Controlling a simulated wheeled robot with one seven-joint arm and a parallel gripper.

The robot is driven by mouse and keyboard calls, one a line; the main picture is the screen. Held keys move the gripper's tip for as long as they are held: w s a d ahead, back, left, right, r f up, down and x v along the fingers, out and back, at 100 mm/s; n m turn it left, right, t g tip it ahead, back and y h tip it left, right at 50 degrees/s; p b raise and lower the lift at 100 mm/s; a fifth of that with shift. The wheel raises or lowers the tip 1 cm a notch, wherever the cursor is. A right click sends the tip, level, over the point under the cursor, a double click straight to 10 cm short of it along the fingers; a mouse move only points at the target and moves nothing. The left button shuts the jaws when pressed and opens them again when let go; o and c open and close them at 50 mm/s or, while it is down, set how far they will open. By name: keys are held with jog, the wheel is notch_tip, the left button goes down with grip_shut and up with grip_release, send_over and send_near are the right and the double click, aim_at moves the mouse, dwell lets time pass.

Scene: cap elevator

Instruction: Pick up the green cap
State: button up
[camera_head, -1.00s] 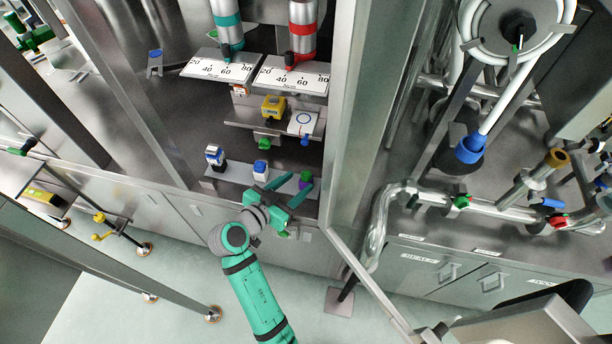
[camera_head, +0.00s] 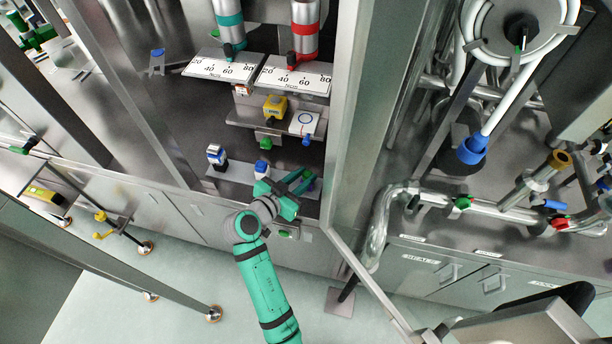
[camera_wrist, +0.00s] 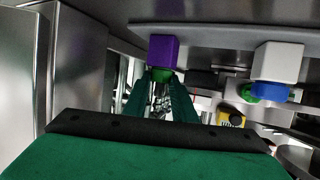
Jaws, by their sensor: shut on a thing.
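The green cap (camera_wrist: 163,76) sits against a purple block (camera_wrist: 161,50) in the wrist view, where the picture looks upside down. My gripper (camera_wrist: 160,82) is shut on the green cap, with one green finger on each side of it. In the head view my gripper (camera_head: 302,182) reaches to the right end of the low shelf (camera_head: 234,177). There the green cap (camera_head: 308,174) shows at the fingertips, and the fingers partly hide the purple block. The cap still touches the block.
A white block with a blue cap (camera_wrist: 270,92) stands beside the purple block. Another blue-and-white piece (camera_head: 216,154) stands at the shelf's left end. Above is a ledge with a yellow block (camera_head: 275,106). A metal post (camera_head: 345,130) rises close on the right.

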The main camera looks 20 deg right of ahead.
jog(key=shift+w+a+r, duration=0.15)
jog(key=shift+a+r, duration=0.05)
jog(key=shift+r, duration=0.3)
notch_tip(320, 180, up, 6)
jog(key=r, duration=0.1)
jog(key=w+a+f, duration=0.1)
jog(key=w+a, duration=1)
jog(key=a, duration=0.5)
